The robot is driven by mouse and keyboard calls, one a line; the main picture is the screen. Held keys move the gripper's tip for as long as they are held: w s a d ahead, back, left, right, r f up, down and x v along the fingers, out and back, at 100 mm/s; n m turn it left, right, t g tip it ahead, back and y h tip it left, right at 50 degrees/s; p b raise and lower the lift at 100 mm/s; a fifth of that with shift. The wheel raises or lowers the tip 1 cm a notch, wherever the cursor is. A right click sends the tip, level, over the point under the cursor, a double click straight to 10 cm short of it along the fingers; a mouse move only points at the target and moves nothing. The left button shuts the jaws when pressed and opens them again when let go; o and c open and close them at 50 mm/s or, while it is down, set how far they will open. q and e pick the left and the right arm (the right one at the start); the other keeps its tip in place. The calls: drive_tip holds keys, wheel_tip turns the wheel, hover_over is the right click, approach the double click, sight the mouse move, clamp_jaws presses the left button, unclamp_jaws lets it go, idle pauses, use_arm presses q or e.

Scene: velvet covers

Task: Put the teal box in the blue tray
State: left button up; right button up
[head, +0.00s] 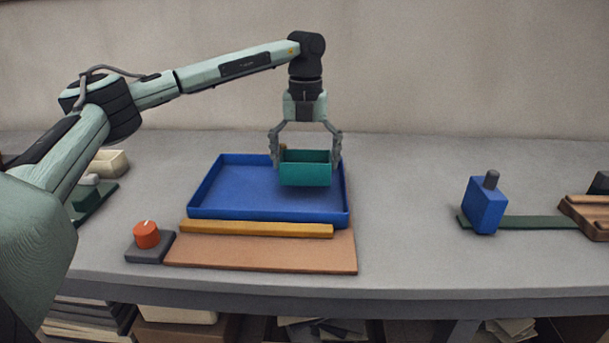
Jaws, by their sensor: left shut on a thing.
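The teal box (305,175) is an open-topped box held in my left gripper (306,160). The gripper points down and its fingers are shut on the box, one at each end. The blue tray (205,211) is a wide, low-walled tray in the middle of the table. The box appears over the tray's right part. I cannot tell whether its bottom touches the tray floor or hangs just above it. A small brownish bit shows at the box's left back corner. My right gripper is not in view.
An ochre bar (256,229) lies on a tan board (285,255) before the tray. An orange knob on a grey base (148,250) stands left of it. A blue bottle-like block (484,208) stands at right by a green strip (545,222). The table between is clear.

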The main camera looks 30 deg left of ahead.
sight(305, 177)
use_arm(q)
wheel_tip(305, 177, down, 4)
drive_tip(key=shift+a+r, duration=0.1)
drive_tip(key=shift+r, duration=0.15)
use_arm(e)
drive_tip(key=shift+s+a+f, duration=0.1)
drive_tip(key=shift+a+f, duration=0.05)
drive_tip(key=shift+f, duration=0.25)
use_arm(q)
drive_tip(key=shift+f, duration=0.2)
drive_tip(key=o, duration=0.8)
drive_tip(key=shift+o, duration=0.2)
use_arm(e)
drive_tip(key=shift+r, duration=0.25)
